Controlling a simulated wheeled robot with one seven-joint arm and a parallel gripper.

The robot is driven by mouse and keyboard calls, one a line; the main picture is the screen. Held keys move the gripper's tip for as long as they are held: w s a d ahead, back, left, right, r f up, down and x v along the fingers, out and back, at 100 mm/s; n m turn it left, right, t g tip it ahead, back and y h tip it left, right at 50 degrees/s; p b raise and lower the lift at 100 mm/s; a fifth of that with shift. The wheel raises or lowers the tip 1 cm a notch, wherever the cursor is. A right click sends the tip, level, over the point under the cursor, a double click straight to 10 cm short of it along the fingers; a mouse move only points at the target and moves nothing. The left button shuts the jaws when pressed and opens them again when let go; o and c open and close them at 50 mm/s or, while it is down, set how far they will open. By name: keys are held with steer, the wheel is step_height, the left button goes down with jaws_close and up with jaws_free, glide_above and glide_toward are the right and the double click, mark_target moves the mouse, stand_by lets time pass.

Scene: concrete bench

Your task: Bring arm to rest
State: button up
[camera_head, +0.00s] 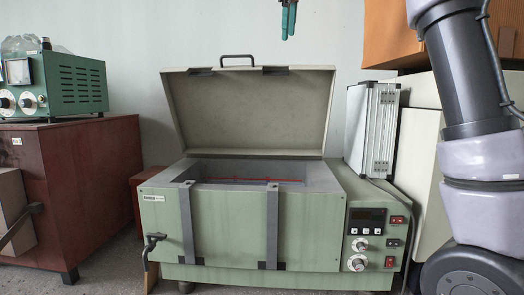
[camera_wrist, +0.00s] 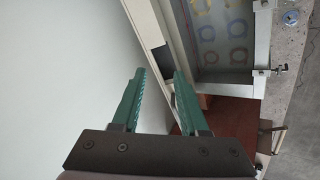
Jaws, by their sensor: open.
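My gripper (camera_wrist: 159,73) is open, with its two green fingers apart and nothing between them in the wrist view. In the head view my gripper (camera_head: 288,34) hangs at the top edge, pointing down, high above the green bench machine. My arm comes down the right side of the head view; its upper part is out of frame. The green machine (camera_head: 240,228) has its lid (camera_head: 250,110) raised. In the wrist view the machine's inside (camera_wrist: 222,60) shows several coloured rings at the bottom. The fingers are apart from the machine and the lid.
A silver case (camera_head: 372,130) stands upright right of the lid. A green instrument (camera_head: 70,85) sits on a red-brown cabinet (camera_head: 95,180) at left. A crank handle (camera_head: 152,245) juts from the machine's front left. The wall (camera_head: 200,35) left of my gripper is bare.

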steer(key=s+d+f+m+y, duration=0.1)
steer(key=s+d+f+m, duration=0.7)
steer(key=s+d, duration=0.4)
steer(key=s+d+f+m, duration=0.2)
steer(key=s+f+m, duration=0.2)
steer(key=s+f, duration=0.4)
steer(key=s+d+f+m+y, duration=0.1)
steer(key=s+f+m, duration=0.3)
steer(key=s+f, duration=0.5)
step_height(320, 180, down, 4)
steer(key=shift+d+f, duration=0.1)
steer(key=shift+d, duration=0.8)
